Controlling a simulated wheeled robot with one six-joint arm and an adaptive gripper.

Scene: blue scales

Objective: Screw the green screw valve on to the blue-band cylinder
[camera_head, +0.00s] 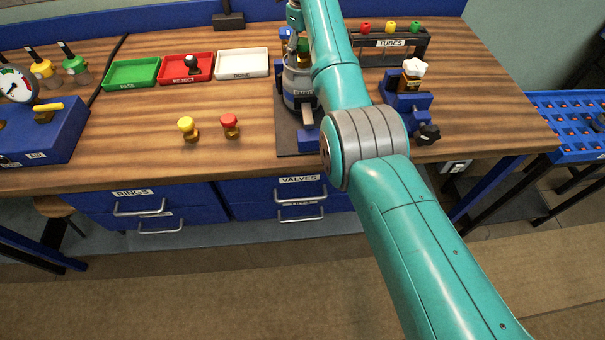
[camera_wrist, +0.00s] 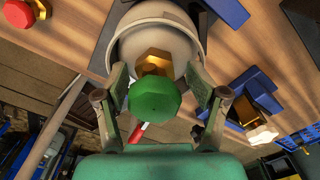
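The green screw valve (camera_wrist: 155,99) has a faceted green knob and a brass hex part. In the wrist view its brass end sits over the top of a pale grey cylinder (camera_wrist: 178,42). I cannot tell whether it is threaded in. My gripper (camera_wrist: 158,78) has one finger on each side of the valve, with a visible gap on the right, so it looks open around it. In the head view the grey cylinder (camera_head: 298,88) stands upright on a dark stand, with a dark bluish band. My arm partly hides it and the gripper there.
A yellow valve (camera_head: 188,128) and a red valve (camera_head: 229,125) stand on the bench left of the cylinder. Green, red and white trays (camera_head: 242,64) lie behind them. A blue vise (camera_head: 408,104) and the TUBES rack (camera_head: 390,42) are to the right.

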